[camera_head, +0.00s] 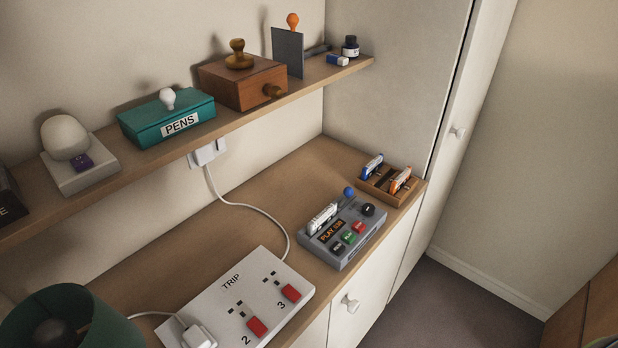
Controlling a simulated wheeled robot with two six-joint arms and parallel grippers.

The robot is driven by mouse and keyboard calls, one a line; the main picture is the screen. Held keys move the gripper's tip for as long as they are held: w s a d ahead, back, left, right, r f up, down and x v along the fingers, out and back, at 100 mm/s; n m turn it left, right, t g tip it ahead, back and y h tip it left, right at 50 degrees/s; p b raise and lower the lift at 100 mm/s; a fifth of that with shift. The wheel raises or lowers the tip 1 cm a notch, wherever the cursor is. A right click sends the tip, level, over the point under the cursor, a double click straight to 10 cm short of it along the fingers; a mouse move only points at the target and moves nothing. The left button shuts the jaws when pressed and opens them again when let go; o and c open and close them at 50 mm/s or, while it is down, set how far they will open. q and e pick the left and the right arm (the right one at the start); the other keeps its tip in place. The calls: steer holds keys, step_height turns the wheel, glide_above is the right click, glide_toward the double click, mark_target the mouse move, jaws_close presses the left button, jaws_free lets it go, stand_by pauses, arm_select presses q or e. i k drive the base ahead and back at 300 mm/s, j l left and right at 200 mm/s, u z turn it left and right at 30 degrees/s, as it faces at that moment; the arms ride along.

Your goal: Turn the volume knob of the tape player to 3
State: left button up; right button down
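The grey tape player (347,253) sits on the wooden counter, right of centre. A round black knob (368,209) is at its right end. Its pointer and any numbers are too small to read. A small display (331,232) shows orange text, seemingly beginning with PLAY. Red, green and dark buttons (349,237) sit along the front. Neither of my grippers is in view.
A white power strip (238,287) marked TRIP, with red switches and a plug, lies left of the player. A wooden tray (379,194) holds cassettes behind it. A dark green lampshade-like object (110,327) fills the lower left. A shelf (240,122) with boxes runs above.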

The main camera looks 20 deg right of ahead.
mark_target(368, 209)
steer(key=l+z, duration=0.8)
steer(key=i+l+z, duration=0.15)
steer(key=l+z, duration=0.25)
steer(key=l, duration=0.15)
